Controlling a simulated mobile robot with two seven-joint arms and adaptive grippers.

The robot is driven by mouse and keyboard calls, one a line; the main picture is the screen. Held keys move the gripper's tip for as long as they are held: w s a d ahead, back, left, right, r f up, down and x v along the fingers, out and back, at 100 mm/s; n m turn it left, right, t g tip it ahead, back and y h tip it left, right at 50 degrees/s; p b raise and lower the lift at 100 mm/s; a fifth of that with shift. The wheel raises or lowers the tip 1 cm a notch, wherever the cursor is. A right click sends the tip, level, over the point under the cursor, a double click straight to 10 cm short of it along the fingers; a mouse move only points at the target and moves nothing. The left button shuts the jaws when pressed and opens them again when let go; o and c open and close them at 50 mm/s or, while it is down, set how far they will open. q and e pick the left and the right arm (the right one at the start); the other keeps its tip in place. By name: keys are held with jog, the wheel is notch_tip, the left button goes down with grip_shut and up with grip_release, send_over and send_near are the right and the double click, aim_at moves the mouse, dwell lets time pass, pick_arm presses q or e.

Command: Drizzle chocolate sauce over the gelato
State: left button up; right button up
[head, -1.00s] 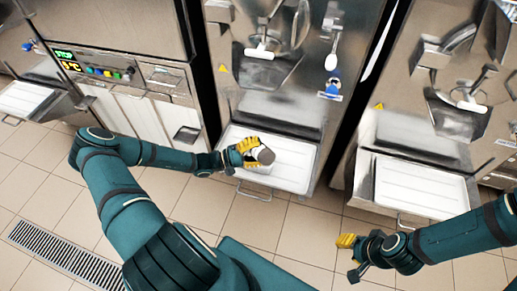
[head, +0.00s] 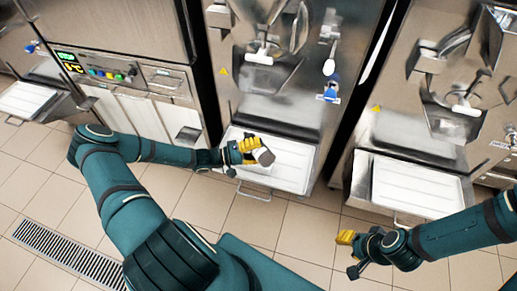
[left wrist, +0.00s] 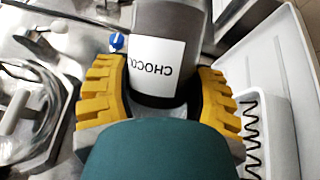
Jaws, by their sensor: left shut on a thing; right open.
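My left gripper (head: 246,148) is shut on a chocolate sauce bottle (head: 264,156), which it holds tilted over the white tray of the middle machine. In the left wrist view the dark bottle (left wrist: 167,85) sits between the yellow fingers, its white label partly readable as "CHOCO". A white tub (left wrist: 286,140), probably the gelato, lies beside the gripper, with a dark zigzag line on its pale surface. In the head view the tub is mostly hidden by the bottle and gripper. My right gripper (head: 347,248) is open and empty, low at the right above the floor.
The middle machine's white tray (head: 292,178) lies under the bottle. Another machine's tray (head: 415,187) stands to the right, and one more (head: 25,98) at far left. Steel machine fronts stand close behind.

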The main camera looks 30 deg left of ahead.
pick_arm(q)
jog(key=shift+r+m+g+p, duration=0.4)
jog(key=shift+r+m+p, duration=0.2)
jog(key=shift+m+p, duration=0.3)
jog(key=shift+r+m+y+p, duration=0.7)
jog(key=shift+r+m+p, duration=0.6)
jog(key=shift+p, duration=0.75)
jog(key=shift+r+m+g+y+p, duration=0.2)
jog(key=shift+m+g+y+p, duration=0.1)
jog(key=shift+m+p, duration=0.4)
jog(key=shift+r+m+y+p, duration=0.8)
jog(key=shift+r+m+p, duration=0.3)
jog(key=shift+p, duration=1)
jog(key=shift+r+m, duration=0.1)
jog(key=shift+m, duration=0.5)
jog(key=shift+y, duration=0.3)
